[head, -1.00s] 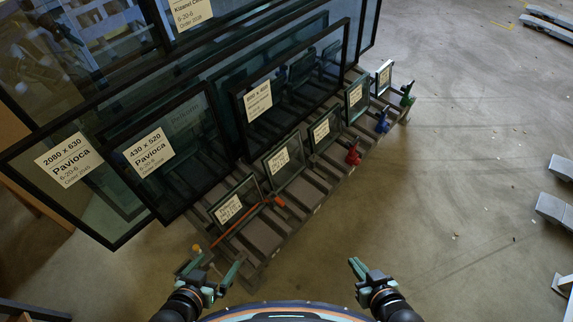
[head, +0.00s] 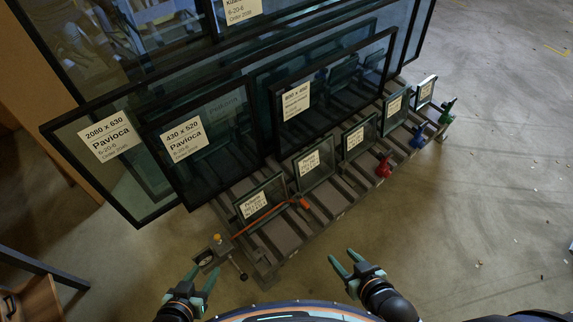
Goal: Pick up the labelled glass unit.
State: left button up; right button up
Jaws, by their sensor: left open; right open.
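Several labelled glass units stand tilted on a slatted rack (head: 345,207). The nearest small unit (head: 270,189) has a white label and stands at the rack's front left end. More small labelled units stand in a row behind it: one (head: 316,177), another (head: 360,128) and others to the upper right. Large labelled panes stand behind them, including the 430 x 520 Pavioca pane (head: 222,160) and the 2080 x 630 Pavioca pane (head: 95,172). My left gripper (head: 200,282) is open and empty in front of the rack. My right gripper (head: 343,265) is open and empty, apart from the glass.
Red (head: 384,168), blue (head: 418,138) and green (head: 447,110) items stand along the rack edge. A wooden cabinet (head: 30,298) is at lower left. The floor (head: 480,220) at right is largely clear.

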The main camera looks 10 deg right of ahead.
aim_at(312, 167)
jog(key=i+l+u, duration=0.1)
jog(key=u, duration=0.25)
jog(key=l+u, duration=0.35)
jog(key=i+l+u, duration=0.1)
jog(key=u, duration=0.25)
jog(key=l+u, duration=0.45)
jog(key=l, duration=0.5)
